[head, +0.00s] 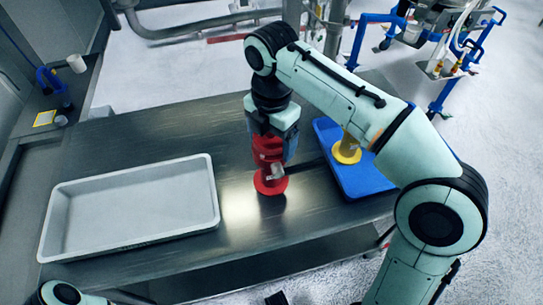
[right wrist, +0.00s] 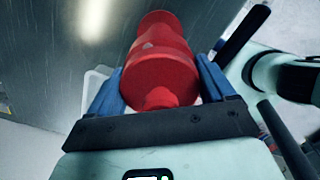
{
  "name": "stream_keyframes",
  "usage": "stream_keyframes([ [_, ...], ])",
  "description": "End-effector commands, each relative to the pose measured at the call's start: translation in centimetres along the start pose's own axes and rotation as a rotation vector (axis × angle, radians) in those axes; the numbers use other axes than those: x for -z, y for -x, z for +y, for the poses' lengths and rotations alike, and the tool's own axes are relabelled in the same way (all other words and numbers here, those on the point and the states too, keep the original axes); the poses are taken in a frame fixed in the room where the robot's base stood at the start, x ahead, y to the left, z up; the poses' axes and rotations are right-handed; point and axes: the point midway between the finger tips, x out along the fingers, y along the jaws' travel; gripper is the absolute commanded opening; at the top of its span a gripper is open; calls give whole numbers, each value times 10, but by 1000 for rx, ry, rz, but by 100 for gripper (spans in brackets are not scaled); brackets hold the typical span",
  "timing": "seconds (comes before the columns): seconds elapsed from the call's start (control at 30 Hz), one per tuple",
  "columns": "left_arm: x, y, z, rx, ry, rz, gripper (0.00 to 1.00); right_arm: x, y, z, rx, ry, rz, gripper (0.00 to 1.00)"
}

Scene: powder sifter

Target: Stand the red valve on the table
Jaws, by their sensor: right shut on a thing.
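The red valve (head: 268,181) is upright over the dark metal table, with its round flange at the bottom. The flange is at or very near the tabletop; I cannot tell whether it touches. My right gripper (head: 270,148) comes down from above and is shut on the valve's upper part. In the right wrist view the red valve (right wrist: 162,70) sits between the two blue fingers of my right gripper (right wrist: 160,85). My left gripper is not in view; only a piece of my left arm shows at the bottom left.
An empty grey tray (head: 208,200) lies on the table (head: 236,222) left of the valve. A blue tray (head: 368,182) holding a yellow part (head: 347,150) is to the right, partly hidden by my arm. Bare table surrounds the valve's front and left.

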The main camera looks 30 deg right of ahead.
Motion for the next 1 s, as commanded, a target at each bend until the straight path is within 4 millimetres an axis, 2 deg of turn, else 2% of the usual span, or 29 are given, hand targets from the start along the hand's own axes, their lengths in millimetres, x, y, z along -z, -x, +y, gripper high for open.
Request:
stream_keyframes([
  [0.17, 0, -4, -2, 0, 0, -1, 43, 0, -12, 0, -3, 0, 0, 0],
  [0.4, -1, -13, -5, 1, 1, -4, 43, 0, -43, 0, -2, -1, 0, 0],
  [0.87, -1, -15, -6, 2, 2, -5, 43, 0, -49, 0, -4, 0, 0, 0],
  [0.9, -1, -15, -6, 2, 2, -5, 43, 0, -50, 0, -1, 0, 0, 92],
  [0.93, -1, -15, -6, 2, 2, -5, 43, 0, -50, 0, -1, 0, 0, 100],
  [1.0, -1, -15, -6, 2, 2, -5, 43, 0, -50, 0, 0, 0, 0, 100],
])
